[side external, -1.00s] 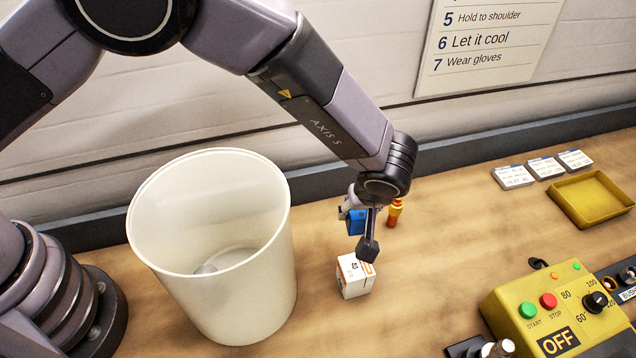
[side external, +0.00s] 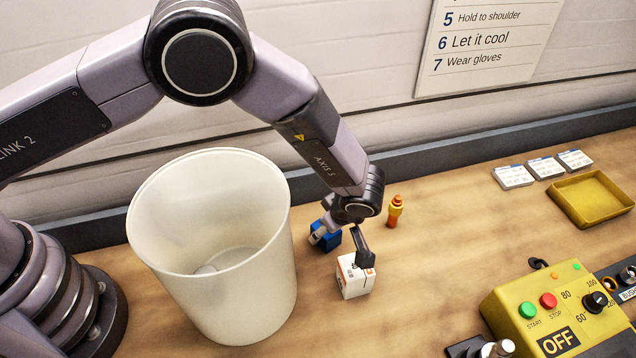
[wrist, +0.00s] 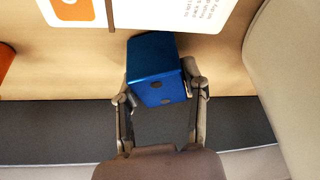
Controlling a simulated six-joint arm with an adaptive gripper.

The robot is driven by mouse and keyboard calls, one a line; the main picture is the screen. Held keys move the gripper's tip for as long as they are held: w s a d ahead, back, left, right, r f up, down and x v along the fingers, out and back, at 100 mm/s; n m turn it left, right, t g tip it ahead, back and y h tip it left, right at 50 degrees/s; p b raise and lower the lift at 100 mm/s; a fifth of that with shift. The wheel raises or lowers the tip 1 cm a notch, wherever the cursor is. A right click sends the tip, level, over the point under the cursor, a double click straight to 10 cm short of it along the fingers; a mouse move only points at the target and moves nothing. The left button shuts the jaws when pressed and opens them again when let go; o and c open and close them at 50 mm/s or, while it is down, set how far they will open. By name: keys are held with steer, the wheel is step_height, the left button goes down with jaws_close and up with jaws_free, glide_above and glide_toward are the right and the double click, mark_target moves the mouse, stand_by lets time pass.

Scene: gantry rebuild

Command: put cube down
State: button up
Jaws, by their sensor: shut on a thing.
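The blue cube (side external: 327,236) is just left of my gripper (side external: 347,238) in the side view, with part of it hidden behind the gripper. In the wrist view the blue cube (wrist: 155,72) sits, a little tilted, between the two fingers of my gripper (wrist: 160,95), which is shut on it. Dark round spots mark one of its faces. It is low over the wooden bench; I cannot tell whether it touches the surface. One finger overlaps the top of a white carton in the side view.
The white carton (side external: 352,281) stands beside the gripper. A large cream bin (side external: 215,260) stands to the left. An orange-yellow bottle (side external: 395,211) stands behind to the right. A yellow control box (side external: 545,310) and yellow tray (side external: 628,203) are at right. Bench between carton and tray is clear.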

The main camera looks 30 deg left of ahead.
steer(key=shift+f, duration=0.2)
steer(key=o, duration=1.2)
steer(key=v, duration=1.2)
steer(key=shift+s+d+r, duration=0.1)
steer(key=shift+r, duration=0.1)
